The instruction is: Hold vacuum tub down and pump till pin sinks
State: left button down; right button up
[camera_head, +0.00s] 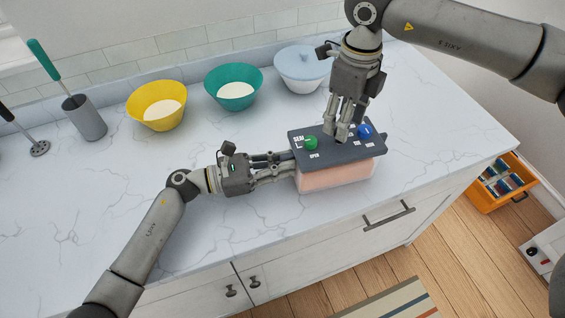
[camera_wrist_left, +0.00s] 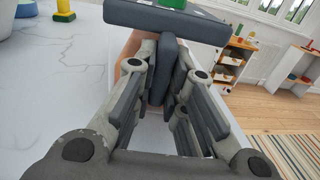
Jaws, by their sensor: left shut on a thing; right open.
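The vacuum tub (camera_head: 335,177) stands on the counter near its front edge. It has a pinkish body and a dark grey lid (camera_head: 357,152) with a green knob (camera_head: 310,143), a blue knob (camera_head: 365,131) and white lettering. My left gripper (camera_head: 291,165) is shut on the tub's left side, just under the lid. In the left wrist view the gripper fingers (camera_wrist_left: 160,85) meet the tub below the lid's edge (camera_wrist_left: 168,22). My right gripper (camera_head: 340,132) points down over the lid between the two knobs and is open. It hides the lid's middle, so I cannot see the pin or whether the fingertips touch.
A yellow bowl (camera_head: 157,117), a teal bowl (camera_head: 233,98) and a lidded pale blue bowl (camera_head: 302,85) stand along the back. A grey utensil holder (camera_head: 85,128) and a masher (camera_head: 38,148) are at the left. The counter's left front is clear.

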aim_at(334, 156)
jog(key=shift+f, duration=2)
jog(key=c, duration=0.9)
jog(key=shift+w+r, duration=0.1)
jog(key=shift+r, duration=1.85)
jog(key=shift+f, duration=2)
jog(key=shift+r, duration=2)
jog(key=shift+f, duration=1.95)
jog(key=o, duration=1.1)
jog(key=shift+c, duration=0.2)
jog(key=shift+r, duration=0.1)
